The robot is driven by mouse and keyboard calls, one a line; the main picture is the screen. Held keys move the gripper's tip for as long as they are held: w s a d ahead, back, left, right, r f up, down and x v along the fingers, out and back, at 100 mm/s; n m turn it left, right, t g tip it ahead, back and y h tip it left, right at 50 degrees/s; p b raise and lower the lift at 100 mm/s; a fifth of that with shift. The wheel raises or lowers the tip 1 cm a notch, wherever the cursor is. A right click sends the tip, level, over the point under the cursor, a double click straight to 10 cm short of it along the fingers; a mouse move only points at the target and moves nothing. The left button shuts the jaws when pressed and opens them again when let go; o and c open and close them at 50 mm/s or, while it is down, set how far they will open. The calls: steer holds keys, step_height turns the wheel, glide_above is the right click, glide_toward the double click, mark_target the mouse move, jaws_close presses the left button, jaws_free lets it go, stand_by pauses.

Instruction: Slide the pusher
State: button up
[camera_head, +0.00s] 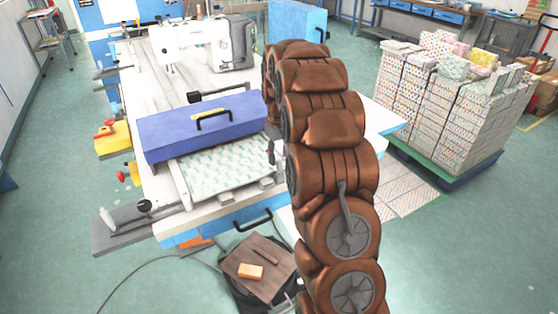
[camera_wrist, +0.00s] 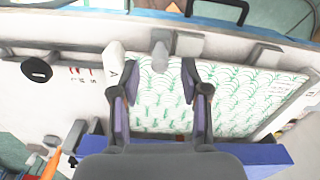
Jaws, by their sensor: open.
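I cannot tell for certain which part is the pusher. A blue-purple box-like bar (camera_head: 200,125) with a black handle lies across the white table in the head view; its edge shows low in the wrist view (camera_wrist: 268,153). A patterned green-white sheet (camera_head: 230,163) lies in front of it. In the wrist view, my gripper (camera_wrist: 152,75) is open over this sheet, its dark fingers spread apart. A grey rounded piece (camera_wrist: 161,43) and a white rounded piece (camera_wrist: 115,62) stand beyond the fingertips, near the table's front rail. My arm hides much of the gripper in the head view.
A white sewing machine (camera_head: 205,42) stands at the back of the table. A blue drawer front with a black handle (camera_head: 255,222) is below the front edge. A stool (camera_head: 258,268) with an orange block is on the floor. Stacked patterned boxes (camera_head: 430,115) stand right.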

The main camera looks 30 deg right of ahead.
mark_target(279, 160)
steer(key=shift+f+p, duration=0.35)
steer(key=shift+f, duration=1.3)
steer(key=shift+c, duration=0.4)
jaws_close()
